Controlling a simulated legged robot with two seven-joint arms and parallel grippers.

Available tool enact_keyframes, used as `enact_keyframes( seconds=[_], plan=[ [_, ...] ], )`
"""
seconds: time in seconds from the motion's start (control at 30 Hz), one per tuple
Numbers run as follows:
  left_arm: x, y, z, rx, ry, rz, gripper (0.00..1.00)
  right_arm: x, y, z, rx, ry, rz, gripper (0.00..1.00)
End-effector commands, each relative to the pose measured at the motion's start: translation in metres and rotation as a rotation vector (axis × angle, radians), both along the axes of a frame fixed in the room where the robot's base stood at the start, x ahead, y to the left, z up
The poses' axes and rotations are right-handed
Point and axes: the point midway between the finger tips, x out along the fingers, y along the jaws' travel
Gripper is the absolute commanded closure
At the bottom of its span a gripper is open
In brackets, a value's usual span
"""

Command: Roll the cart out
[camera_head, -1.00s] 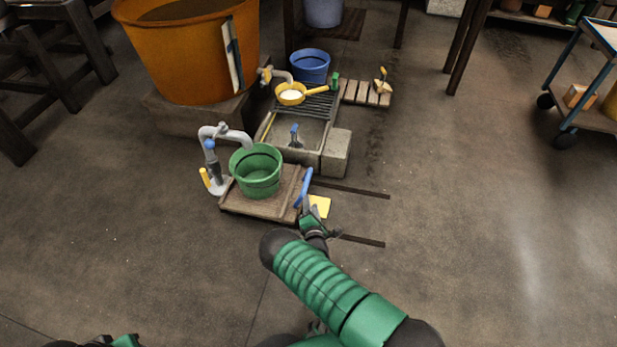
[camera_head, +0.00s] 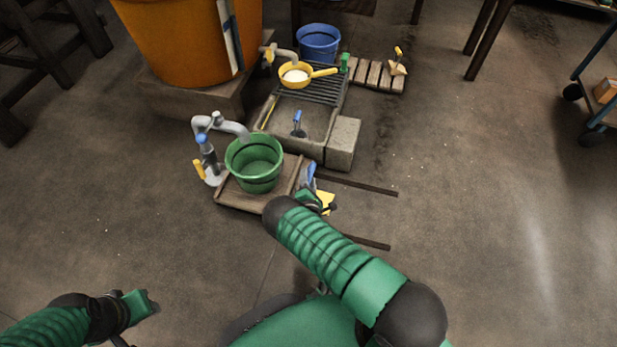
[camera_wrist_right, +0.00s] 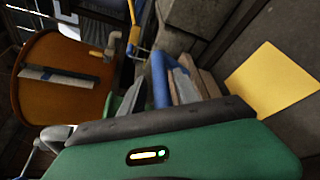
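The cart is a low wooden platform (camera_head: 235,197) carrying a green bucket (camera_head: 257,163) under a grey spout (camera_head: 222,125). Its blue handle (camera_head: 309,175) stands at the right edge and also shows in the right wrist view (camera_wrist_right: 159,80). My right gripper (camera_head: 312,197) is at the handle's lower part in the head view. In the wrist view, the handle runs between its grey fingers (camera_wrist_right: 160,90); whether they press on it is unclear. My left gripper (camera_head: 145,303) is low at the left, away from the cart; its finger gap is not clear.
A stone trough (camera_head: 300,125) and an orange vat (camera_head: 190,45) stand behind.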

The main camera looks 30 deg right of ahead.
Motion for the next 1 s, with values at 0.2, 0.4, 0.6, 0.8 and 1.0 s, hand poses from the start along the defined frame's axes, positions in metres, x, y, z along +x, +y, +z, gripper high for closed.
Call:
enact_keyframes(
  seconds=[0.2,0.4,0.6,0.8,1.0],
  plan=[
    [0.0001,-0.0002,0.0000,0.000,0.000,-0.001,0.64,-0.0004,-0.0008,-0.0007,0.000,0.001,-0.001,0.93],
    [0.0001,-0.0002,-0.0001,0.000,0.000,-0.001,0.64,-0.0008,-0.0012,-0.0012,0.000,0.002,-0.002,1.00],
    [0.0001,-0.0002,-0.0001,0.000,0.000,-0.001,0.64,-0.0012,-0.0011,-0.0015,0.001,0.004,-0.002,1.00],
    [0.0001,-0.0002,-0.0001,0.000,0.000,-0.001,0.64,-0.0014,-0.0010,-0.0018,0.001,0.004,-0.002,1.00],
    [0.0001,-0.0002,-0.0001,0.000,0.000,-0.001,0.64,-0.0016,-0.0007,-0.0021,0.001,0.005,-0.002,1.00]
  ],
)
